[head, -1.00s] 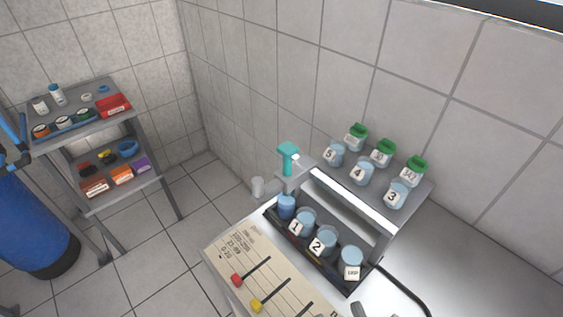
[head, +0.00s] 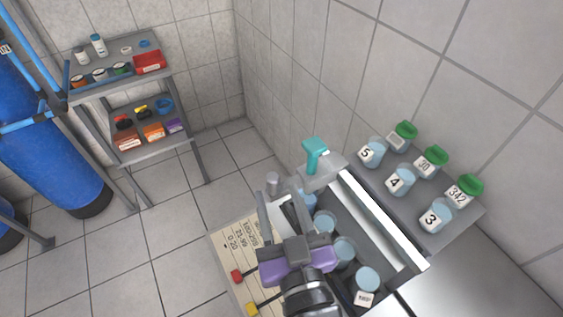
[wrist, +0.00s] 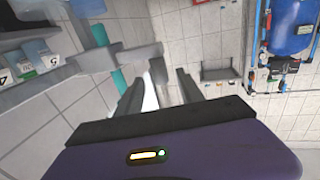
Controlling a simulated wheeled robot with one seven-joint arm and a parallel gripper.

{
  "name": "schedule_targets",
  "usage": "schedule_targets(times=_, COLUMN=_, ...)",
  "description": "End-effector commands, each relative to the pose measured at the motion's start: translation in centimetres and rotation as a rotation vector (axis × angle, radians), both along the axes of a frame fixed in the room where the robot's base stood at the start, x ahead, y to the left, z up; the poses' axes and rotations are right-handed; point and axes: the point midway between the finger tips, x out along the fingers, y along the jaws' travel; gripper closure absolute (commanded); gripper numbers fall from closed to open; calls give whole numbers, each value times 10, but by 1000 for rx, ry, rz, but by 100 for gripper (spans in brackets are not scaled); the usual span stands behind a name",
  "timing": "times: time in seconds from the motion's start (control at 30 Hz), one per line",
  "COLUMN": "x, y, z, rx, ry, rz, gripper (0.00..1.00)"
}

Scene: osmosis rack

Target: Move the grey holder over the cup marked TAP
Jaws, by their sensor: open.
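The grey holder (head: 323,172) is a bracket at the far left end of the rack's light rail and carries a teal upright piece (head: 314,150). A grey knob (head: 272,181) stands out at its left; it also shows in the wrist view (wrist: 158,71). My gripper (head: 279,192) is open, its fingers pointing at the knob. In the wrist view (wrist: 160,84) the knob appears between the fingertips; whether they reach around it I cannot tell. The cup with a label like TAP (head: 367,279) stands at the near right end of the front row; its lettering is hard to read.
Several blue cups (head: 344,250) stand along the dark tray, partly hidden by my gripper. Cups 3 (head: 436,216), 4 (head: 400,180) and 5 (head: 373,152) and green-capped jars (head: 432,160) stand on the upper shelf. A panel with sliders (head: 230,250) lies left.

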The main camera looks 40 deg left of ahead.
Motion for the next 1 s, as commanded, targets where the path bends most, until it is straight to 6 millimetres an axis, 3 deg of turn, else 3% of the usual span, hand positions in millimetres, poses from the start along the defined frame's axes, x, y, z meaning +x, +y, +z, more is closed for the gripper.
schedule_targets(times=0.5, x=41, y=53, z=2, rx=-1, ry=-4, rz=-2, gripper=55)
schedule_targets(times=0.9, x=46, y=60, z=0, rx=-2, ry=-4, rz=-2, gripper=55)
schedule_targets(times=1.0, x=46, y=60, z=0, rx=-1, ry=-4, rz=-2, gripper=73)
